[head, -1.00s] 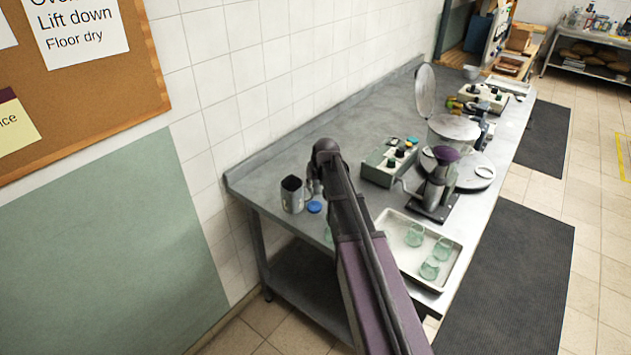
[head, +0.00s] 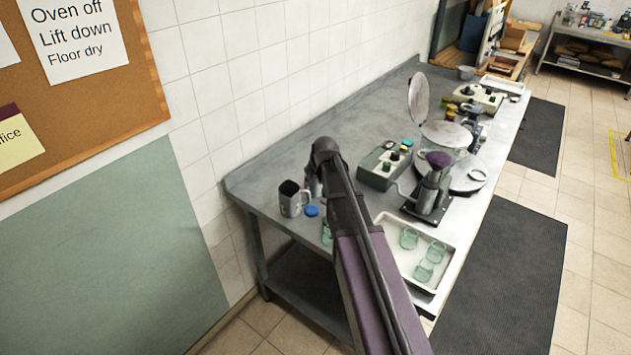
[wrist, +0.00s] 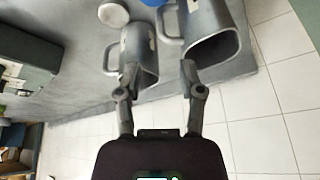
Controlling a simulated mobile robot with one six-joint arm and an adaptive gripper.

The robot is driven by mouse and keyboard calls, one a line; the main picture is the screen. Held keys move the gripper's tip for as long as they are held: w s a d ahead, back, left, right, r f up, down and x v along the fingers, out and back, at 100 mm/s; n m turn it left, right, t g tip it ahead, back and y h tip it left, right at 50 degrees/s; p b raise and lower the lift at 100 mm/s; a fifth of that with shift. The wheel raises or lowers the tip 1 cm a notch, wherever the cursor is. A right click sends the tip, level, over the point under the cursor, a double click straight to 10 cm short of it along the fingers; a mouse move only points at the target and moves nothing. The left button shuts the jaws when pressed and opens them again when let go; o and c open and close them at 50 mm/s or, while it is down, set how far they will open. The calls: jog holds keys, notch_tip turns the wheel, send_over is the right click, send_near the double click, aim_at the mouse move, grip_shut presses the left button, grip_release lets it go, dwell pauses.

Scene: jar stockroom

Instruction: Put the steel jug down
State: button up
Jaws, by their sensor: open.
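A steel jug (head: 291,203) stands upright on the near left end of the grey bench, its handle to the right. In the wrist view this larger jug (wrist: 228,22) is at the upper right, its dark mouth toward the camera. A second, smaller grey vessel (wrist: 139,50) with a handle is beside it; in the head view my arm mostly hides that spot. My gripper (wrist: 157,68) is open, its fingers spread. The right finger overlaps the larger jug's near side and the left overlaps the smaller vessel; contact cannot be told. Nothing is visibly held.
A blue lid (head: 312,211) lies beside the jug. A white tray (head: 447,263) with green glass jars is right of my arm. A control box (head: 381,168) and a machine (head: 430,190) stand farther along the bench. The tiled wall borders its left side.

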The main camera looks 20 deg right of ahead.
dwell(0.3)
jog(key=s+a+g, duration=0.2)
jog(key=s+a, duration=0.2)
jog(key=s, duration=0.8)
jog(key=s+a+f+g, duration=0.1)
jog(key=s+a+g, duration=0.1)
jog(key=s, duration=1.1)
jog(key=shift+s+a+f+g+h, duration=0.2)
jog(key=shift+a+f+g+h, duration=0.1)
jog(key=shift+a, duration=0.6)
